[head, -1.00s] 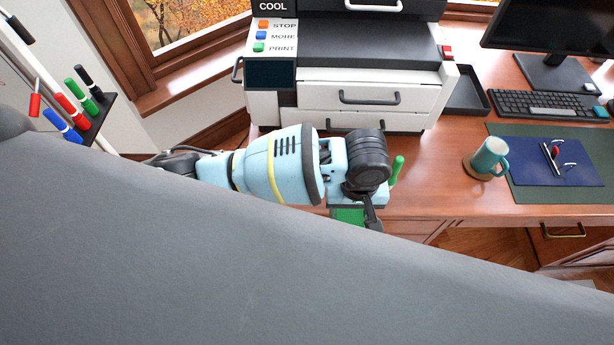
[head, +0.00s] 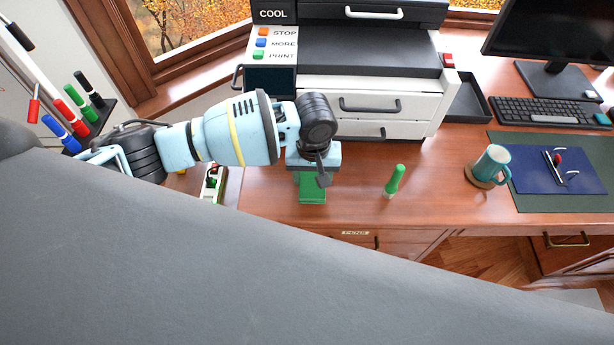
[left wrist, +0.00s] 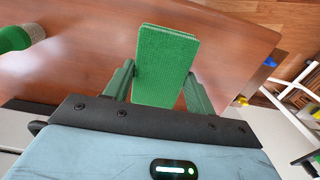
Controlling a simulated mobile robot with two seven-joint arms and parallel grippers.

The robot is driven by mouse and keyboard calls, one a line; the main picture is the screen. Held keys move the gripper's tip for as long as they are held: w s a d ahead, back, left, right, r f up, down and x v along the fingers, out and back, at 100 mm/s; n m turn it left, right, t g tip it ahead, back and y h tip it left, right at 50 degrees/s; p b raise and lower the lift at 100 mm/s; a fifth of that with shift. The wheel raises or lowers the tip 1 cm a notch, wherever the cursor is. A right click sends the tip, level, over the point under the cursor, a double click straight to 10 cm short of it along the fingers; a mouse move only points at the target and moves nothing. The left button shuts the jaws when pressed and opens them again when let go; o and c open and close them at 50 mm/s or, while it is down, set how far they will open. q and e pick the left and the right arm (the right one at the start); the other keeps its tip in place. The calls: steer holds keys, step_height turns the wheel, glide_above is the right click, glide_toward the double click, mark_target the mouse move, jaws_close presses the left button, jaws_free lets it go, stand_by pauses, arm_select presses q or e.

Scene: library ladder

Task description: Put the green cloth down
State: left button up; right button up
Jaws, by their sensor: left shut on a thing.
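The green cloth (head: 312,190) is a small folded rectangle below my left gripper (head: 312,172), over the front part of the wooden desk (head: 262,195). In the left wrist view the cloth (left wrist: 166,62) stands out between the two dark green fingers, which are shut on it. Its lower end is hidden by the gripper's mount there. I cannot tell whether the cloth touches the desk. My right gripper is not in view.
A white printer (head: 375,103) is behind the gripper. A teal mug (head: 490,165) sits farther right. The desk between marker and mug is clear.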

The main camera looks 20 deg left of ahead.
mark_target(307, 178)
arm_select(q)
steer(key=a+f, duration=0.1)
steer(key=w+a+f, duration=0.1)
steer(key=shift+w+f, duration=0.15)
steer(key=shift+f, duration=0.2)
steer(key=shift+d+f, duration=0.1)
steer(key=shift+f, duration=0.4)
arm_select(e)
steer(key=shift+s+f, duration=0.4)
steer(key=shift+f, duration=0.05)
arm_select(q)
steer(key=shift+f, duration=0.1)
steer(key=o, duration=1)
steer(key=shift+o, duration=0.2)
step_height(307, 178, up, 11)
steer(key=shift+r+p, duration=0.1)
steer(key=shift+p, duration=0.45)
steer(key=shift+r, duration=0.5)
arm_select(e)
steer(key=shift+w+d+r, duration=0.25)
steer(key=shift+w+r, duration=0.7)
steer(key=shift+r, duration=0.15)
